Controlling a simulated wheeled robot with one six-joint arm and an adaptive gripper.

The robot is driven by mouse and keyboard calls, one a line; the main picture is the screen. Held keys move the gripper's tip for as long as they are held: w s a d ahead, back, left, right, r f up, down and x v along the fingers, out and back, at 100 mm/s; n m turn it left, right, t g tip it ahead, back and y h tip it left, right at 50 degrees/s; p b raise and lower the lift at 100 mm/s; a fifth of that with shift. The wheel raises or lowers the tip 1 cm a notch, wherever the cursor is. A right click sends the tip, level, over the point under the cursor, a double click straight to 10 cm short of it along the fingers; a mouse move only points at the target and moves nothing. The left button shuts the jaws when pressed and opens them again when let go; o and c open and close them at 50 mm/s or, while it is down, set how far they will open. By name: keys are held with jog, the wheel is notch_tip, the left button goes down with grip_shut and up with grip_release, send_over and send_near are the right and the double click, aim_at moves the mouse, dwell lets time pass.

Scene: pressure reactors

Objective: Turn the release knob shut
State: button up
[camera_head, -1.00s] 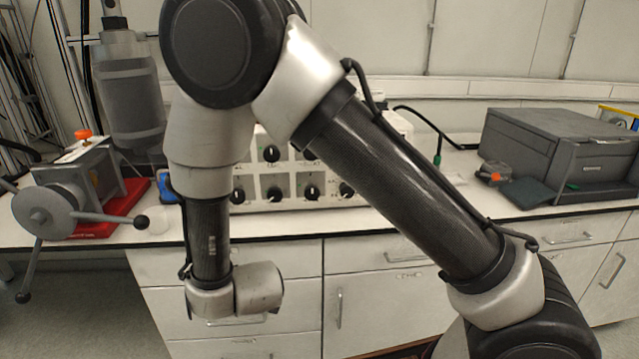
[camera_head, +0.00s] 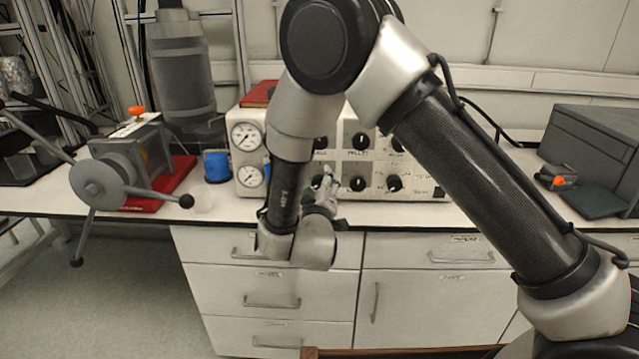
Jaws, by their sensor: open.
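A white control box (camera_head: 300,205) with a panel of several black knobs and two round gauges (camera_head: 246,136) stands on the bench behind my arm. Knobs show in two rows, such as the upper knob (camera_head: 360,141) and the lower knobs (camera_head: 357,183) and (camera_head: 394,183). Their small labels are too blurred to read surely, so I cannot tell which is the release knob. My gripper (camera_head: 328,180) points at the panel, open, in front of the lower row left of centre. My arm and gripper hide part of the panel. I cannot tell whether the gripper touches a knob.
A grey device with a spoked handwheel (camera_head: 93,188) stands on a red base (camera_head: 172,183) at the left. A blue cup (camera_head: 216,166) stands beside the box. A dark grey case (camera_head: 600,150) is at the right.

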jog(key=shift+w, duration=0.5)
jog(key=c, duration=1)
